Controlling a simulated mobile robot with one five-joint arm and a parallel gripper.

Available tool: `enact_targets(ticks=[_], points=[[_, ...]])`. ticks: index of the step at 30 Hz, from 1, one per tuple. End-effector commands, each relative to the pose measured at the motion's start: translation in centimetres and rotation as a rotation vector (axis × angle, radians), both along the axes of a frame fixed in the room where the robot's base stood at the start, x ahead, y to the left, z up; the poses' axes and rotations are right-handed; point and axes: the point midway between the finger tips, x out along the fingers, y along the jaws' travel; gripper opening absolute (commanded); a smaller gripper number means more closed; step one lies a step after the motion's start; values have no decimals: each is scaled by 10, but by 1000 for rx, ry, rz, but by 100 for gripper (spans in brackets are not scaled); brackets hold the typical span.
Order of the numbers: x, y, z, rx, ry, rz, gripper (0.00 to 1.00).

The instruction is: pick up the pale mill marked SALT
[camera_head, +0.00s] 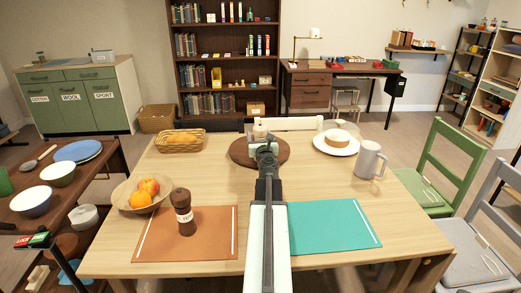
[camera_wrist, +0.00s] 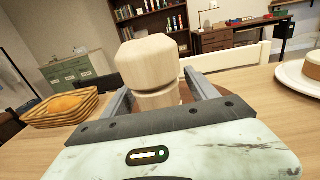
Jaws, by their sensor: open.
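A pale wooden mill (camera_wrist: 148,62) with a faceted top stands upright between the fingers of my open gripper (camera_wrist: 157,85) in the wrist view. Its lower part is hidden behind the gripper body, and no marking on it can be read. In the head view only the top of the pale mill (camera_head: 260,130) shows beyond my gripper (camera_head: 265,148), over the round brown board (camera_head: 240,152). I cannot tell whether a finger touches it. A dark brown mill (camera_head: 184,215) with a white label stands on the orange-brown placemat (camera_head: 218,240) at front left.
A bread basket (camera_head: 180,147) lies left of the board. A white plate (camera_head: 350,148) with a round cake-like item and a grey mug (camera_head: 368,160) stand right. A fruit bowl (camera_head: 122,198) is at left. The teal placemat (camera_head: 335,228) is bare.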

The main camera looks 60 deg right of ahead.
Motion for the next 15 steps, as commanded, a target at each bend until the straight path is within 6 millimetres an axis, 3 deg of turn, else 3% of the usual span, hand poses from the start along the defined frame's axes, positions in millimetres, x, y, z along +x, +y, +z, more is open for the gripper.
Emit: enact_targets(ticks=[2,9,15], points=[[-1,0,0,0,0,0,68],[-1,0,0,0,0,-1,1],[-1,0,0,0,0,-1,0]])
